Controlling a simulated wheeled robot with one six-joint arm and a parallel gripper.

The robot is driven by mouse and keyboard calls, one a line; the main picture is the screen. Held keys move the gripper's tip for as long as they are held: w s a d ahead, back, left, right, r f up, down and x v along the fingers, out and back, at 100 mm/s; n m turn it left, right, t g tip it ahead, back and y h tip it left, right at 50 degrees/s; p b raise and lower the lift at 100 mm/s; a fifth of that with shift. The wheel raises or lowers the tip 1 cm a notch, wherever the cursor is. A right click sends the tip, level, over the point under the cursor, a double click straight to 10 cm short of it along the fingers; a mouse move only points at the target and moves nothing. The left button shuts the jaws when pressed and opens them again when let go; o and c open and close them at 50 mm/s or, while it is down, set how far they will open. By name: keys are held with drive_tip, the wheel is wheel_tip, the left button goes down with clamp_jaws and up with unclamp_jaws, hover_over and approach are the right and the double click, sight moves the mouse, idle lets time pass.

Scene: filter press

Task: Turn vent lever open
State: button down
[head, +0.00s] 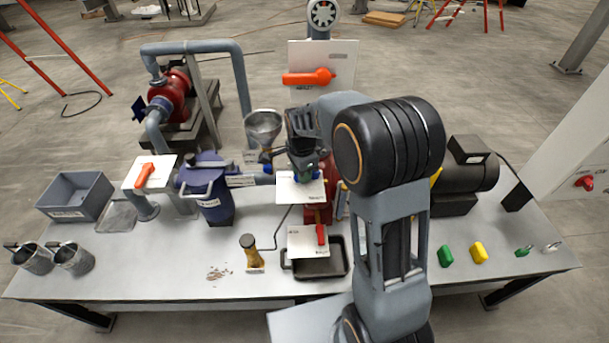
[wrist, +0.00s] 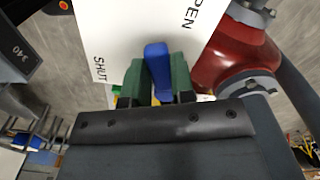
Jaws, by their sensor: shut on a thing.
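A blue lever (wrist: 157,68) stands between the green fingers of my gripper (wrist: 158,78) in the wrist view. The fingers are shut on it from both sides. Behind it is a white plate (wrist: 130,35) with SHUT at its left edge and a partly cut-off OPEN at upper right. I cannot tell which word the lever points at. In the head view my gripper (head: 305,168) is over the white plate (head: 290,190) at the middle of the bench. Small blue parts show beside the fingers, and my gripper hides most of the lever.
An orange lever (head: 310,77) is on a panel behind, and another orange lever (head: 144,175) is at left. A red lever (head: 320,234) stands by a dark tray (head: 333,270). A funnel (head: 263,128) and a blue vessel (head: 211,205) are left of my gripper. The bench front is mostly clear.

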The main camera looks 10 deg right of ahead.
drive_tip(key=shift+w+m, duration=0.4)
drive_tip(key=shift+m, duration=0.7)
drive_tip(key=shift+w+m, duration=0.4)
drive_tip(key=shift+m, duration=0.7)
drive_tip(key=c, duration=1)
unclamp_jaws()
drive_tip(key=shift+o, duration=0.2)
drive_tip(key=shift+r, duration=0.15)
wheel_tip(320, 180, up, 14)
drive_tip(key=b, duration=0.1)
drive_tip(key=shift+f, duration=0.2)
drive_tip(key=s+d+f+n+t, duration=0.1)
drive_tip(key=s+f+n+t, duration=0.1)
drive_tip(key=s+n, duration=0.8)
drive_tip(key=s+d+f+n+t, duration=0.2)
drive_tip(key=s+n, duration=0.8)
drive_tip(key=shift+s+d+f, duration=0.15)
drive_tip(key=shift+s, duration=0.05)
